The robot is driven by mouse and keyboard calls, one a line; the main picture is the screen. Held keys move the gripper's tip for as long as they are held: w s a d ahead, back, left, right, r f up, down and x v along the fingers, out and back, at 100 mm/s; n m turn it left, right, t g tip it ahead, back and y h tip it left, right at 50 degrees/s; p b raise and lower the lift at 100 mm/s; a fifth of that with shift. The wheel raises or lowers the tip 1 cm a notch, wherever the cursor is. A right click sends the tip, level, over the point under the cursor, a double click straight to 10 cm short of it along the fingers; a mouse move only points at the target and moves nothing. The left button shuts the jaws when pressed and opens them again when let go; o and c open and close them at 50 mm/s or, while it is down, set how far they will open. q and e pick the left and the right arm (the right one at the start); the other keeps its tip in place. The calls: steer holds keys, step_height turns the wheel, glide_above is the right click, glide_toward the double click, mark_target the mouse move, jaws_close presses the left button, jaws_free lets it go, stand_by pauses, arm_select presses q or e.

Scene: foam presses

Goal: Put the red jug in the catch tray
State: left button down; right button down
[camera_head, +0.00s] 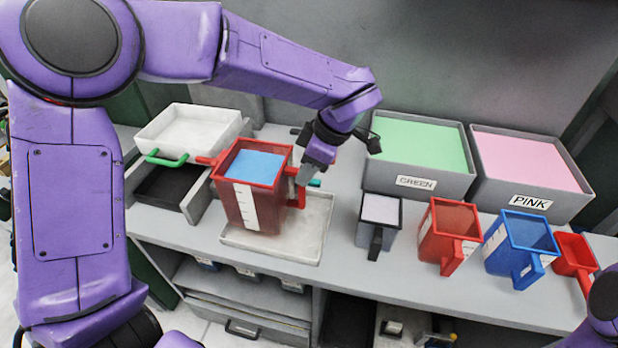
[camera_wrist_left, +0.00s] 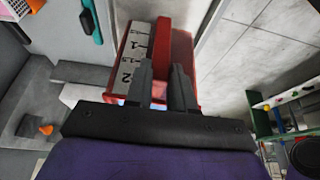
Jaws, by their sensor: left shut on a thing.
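A red jug (camera_head: 238,202) with a white scale strip and blue contents is upright over the pale catch tray (camera_head: 312,228). Its base is within the tray's outline; I cannot tell whether it touches the tray floor. My left gripper (camera_head: 312,172) is shut on the jug's handle, on the jug's right side. In the left wrist view the two fingers (camera_wrist_left: 161,90) close around the red handle (camera_wrist_left: 163,45), beside the jug's scale (camera_wrist_left: 138,52). A second red jug (camera_head: 437,240) stands further right on the bench. My right gripper is out of view.
A white tray (camera_head: 151,124) with a green handle sits at the left over a black recess. Grey bins of green (camera_head: 417,183) and pink (camera_head: 527,203) stand behind. A grey jug (camera_head: 366,233), a blue jug (camera_head: 500,258) and a small red scoop (camera_head: 572,268) line the bench.

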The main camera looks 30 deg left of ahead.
arm_select(q)
steer(key=f, duration=0.2)
steer(key=f+p, duration=0.1)
steer(key=f, duration=0.1)
steer(key=shift+w+a, duration=0.2)
steer(key=shift+w, duration=0.15)
steer(key=shift+f, duration=0.15)
steer(key=c, duration=1)
jaws_free()
steer(key=v, duration=1.2)
steer(key=shift+s, duration=0.1)
